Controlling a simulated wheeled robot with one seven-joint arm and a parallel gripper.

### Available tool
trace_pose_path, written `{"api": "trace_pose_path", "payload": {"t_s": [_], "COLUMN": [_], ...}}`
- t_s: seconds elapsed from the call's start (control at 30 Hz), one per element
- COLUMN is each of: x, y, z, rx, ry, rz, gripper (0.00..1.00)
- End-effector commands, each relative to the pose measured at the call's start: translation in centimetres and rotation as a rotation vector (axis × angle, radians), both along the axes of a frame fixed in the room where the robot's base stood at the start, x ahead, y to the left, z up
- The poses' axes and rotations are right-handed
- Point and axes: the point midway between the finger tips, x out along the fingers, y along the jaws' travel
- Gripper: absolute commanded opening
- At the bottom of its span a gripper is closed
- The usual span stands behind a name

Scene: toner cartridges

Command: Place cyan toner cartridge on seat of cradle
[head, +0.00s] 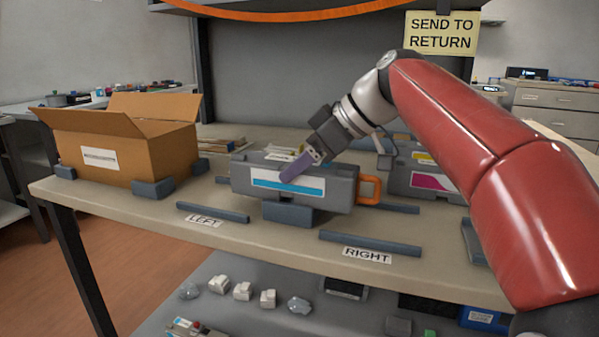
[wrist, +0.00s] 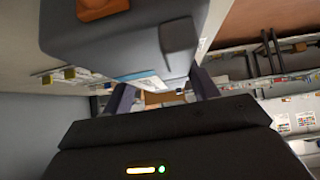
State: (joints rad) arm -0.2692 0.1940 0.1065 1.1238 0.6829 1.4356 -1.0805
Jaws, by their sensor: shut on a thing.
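The cyan toner cartridge (head: 245,180) is a long dark grey box with a cyan-striped white label and an orange handle (head: 370,190) at its right end. My gripper (head: 297,164) is shut on the cartridge from above, near its middle, one finger over the label. In the wrist view the cartridge (wrist: 120,45) fills the top, between and beyond the fingers (wrist: 163,92). A dark grey block (head: 287,213), likely part of the cradle, shows directly under the cartridge's front. I cannot tell whether the cartridge touches it. The cartridge hides most of what lies beneath.
Low dark rails lie by the LEFT label (head: 204,221) and RIGHT label (head: 366,255) along the bench (head: 130,205). An open cardboard box (head: 125,150) stands left between corner blocks. A magenta-labelled cartridge (head: 432,182) stands behind at right, close to my arm.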

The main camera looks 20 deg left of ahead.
Motion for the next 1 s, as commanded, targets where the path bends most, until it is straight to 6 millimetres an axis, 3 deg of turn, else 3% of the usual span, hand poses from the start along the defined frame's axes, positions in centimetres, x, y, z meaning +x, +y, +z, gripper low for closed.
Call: {"api": "trace_pose_path", "payload": {"t_s": [0.03, 0.07, 0.2, 0.57, 1.0], "x": [0.0, 0.0, 0.0, 0.0, -0.4], "y": [0.0, 0.0, 0.0, -0.4, -6.3], "z": [-1.1, -1.2, -1.1, -0.4, 5.8], "rx": [-0.019, -0.021, -0.019, -0.014, -0.012], "ry": [0.02, 0.023, 0.02, 0.015, 0.012], "rz": [0.007, 0.008, 0.007, 0.004, 0.001], "gripper": [0.03, 0.63, 0.81, 0.81, 0.81]}}
